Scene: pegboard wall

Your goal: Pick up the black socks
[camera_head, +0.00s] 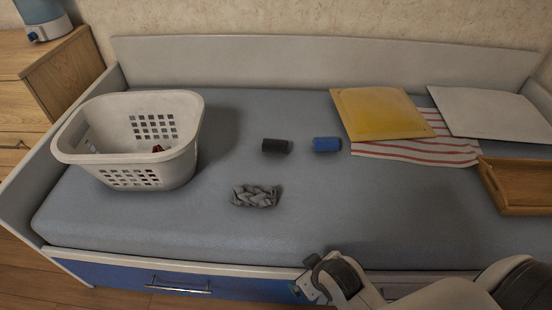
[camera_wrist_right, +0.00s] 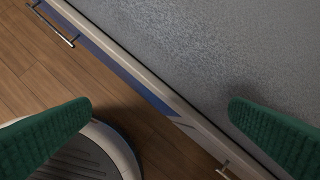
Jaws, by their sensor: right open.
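The black socks (camera_head: 277,146) lie as a small dark roll on the grey mattress, near the middle of the bed in the head view. A similar blue roll (camera_head: 327,145) lies just to their right. My right arm comes in at the lower right of the head view, and its wrist is at the bed's front edge, well short of the socks. In the right wrist view, the green fingers of my right gripper (camera_wrist_right: 160,110) are wide apart with nothing between them. The socks are not in that view. My left gripper is not in view.
A white laundry basket (camera_head: 128,102) stands at the left with something red inside. A grey braided bundle (camera_head: 255,196) lies in front of the socks.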

